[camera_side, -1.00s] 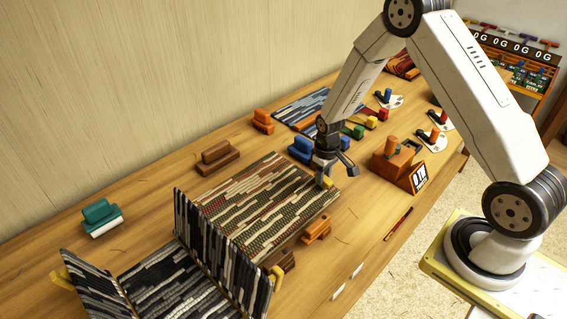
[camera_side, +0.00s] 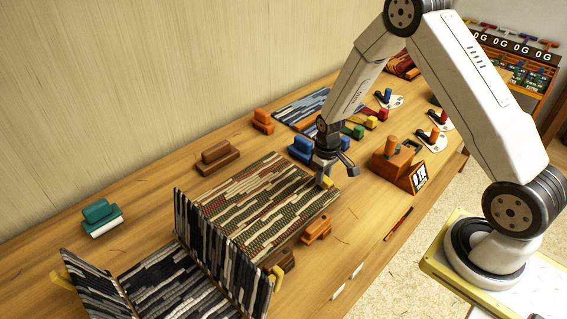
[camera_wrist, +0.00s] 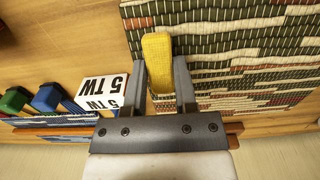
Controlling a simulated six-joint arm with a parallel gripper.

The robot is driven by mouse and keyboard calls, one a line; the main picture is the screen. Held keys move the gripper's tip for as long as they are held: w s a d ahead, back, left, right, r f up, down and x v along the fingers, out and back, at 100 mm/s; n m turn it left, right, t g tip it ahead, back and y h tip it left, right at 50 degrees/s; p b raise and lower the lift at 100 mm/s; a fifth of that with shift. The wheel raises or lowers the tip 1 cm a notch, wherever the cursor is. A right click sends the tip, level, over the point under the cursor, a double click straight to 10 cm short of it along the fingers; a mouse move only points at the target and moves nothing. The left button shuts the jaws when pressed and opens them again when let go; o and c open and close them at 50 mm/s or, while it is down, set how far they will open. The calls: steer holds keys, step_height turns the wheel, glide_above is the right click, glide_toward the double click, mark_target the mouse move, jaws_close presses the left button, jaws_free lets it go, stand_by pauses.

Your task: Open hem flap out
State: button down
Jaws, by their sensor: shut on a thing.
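A woven striped mat (camera_side: 265,205) in green, cream and red lies flat on the wooden table in the side view. It also fills the upper right of the wrist view (camera_wrist: 230,40). A yellow tab (camera_wrist: 157,62) sits at the mat's edge. My gripper (camera_wrist: 160,85) is shut on this yellow tab, with one finger on each side. In the side view my gripper (camera_side: 333,180) is low at the mat's right corner and hides part of the tab. A dark grey and white striped panel (camera_side: 215,250) stands upright along the mat's left edge.
More dark striped weave (camera_side: 175,285) lies left of the upright panel. Around the mat are a brown block (camera_side: 214,160), a teal block (camera_side: 102,215), a blue block (camera_side: 301,149) and an orange block (camera_side: 317,228).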

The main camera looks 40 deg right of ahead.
steer(key=shift+s+r, duration=0.1)
steer(key=shift+s, duration=0.05)
steer(key=shift+s+r+t, duration=0.2)
steer(key=shift+s+t, duration=0.1)
steer(key=shift+t, duration=0.4)
steer(key=shift+c, duration=2)
jaws_free()
steer(key=shift+r, duration=0.1)
steer(key=shift+s+r, duration=0.2)
steer(key=shift+r, duration=1.05)
steer(key=shift+s+r, duration=0.15)
steer(key=shift+r, duration=1.1)
steer(key=shift+s+r, duration=0.2)
steer(key=shift+r, duration=1.05)
